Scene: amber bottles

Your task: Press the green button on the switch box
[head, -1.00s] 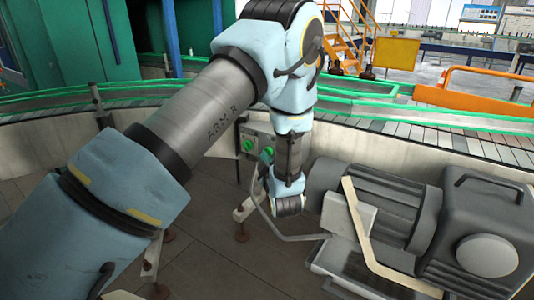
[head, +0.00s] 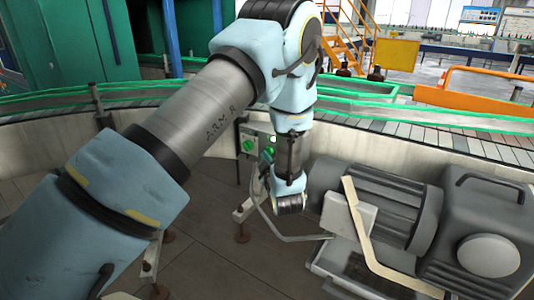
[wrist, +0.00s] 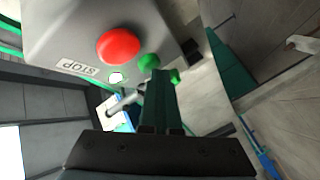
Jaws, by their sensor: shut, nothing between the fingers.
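The grey switch box (wrist: 70,30) fills the upper left of the wrist view. It carries a large red button (wrist: 118,46) beside a STOP label (wrist: 77,66). A green button (wrist: 149,62) sits right of the red one, with another green piece (wrist: 174,76) just beyond. A bright white spot with a green rim (wrist: 116,78) shows below the red button. My gripper (wrist: 161,74) is shut and empty, its tips close by the green pieces; I cannot tell whether they touch. In the head view the box (head: 258,132) is partly hidden by my arm, with a green knob (head: 248,145) visible.
A large grey motor unit (head: 380,205) stands right of my forearm. The curved conveyor (head: 420,132) with green rails runs behind the box. Dark bottles (head: 376,74) stand at the back. Tiled floor (head: 210,265) lies open below.

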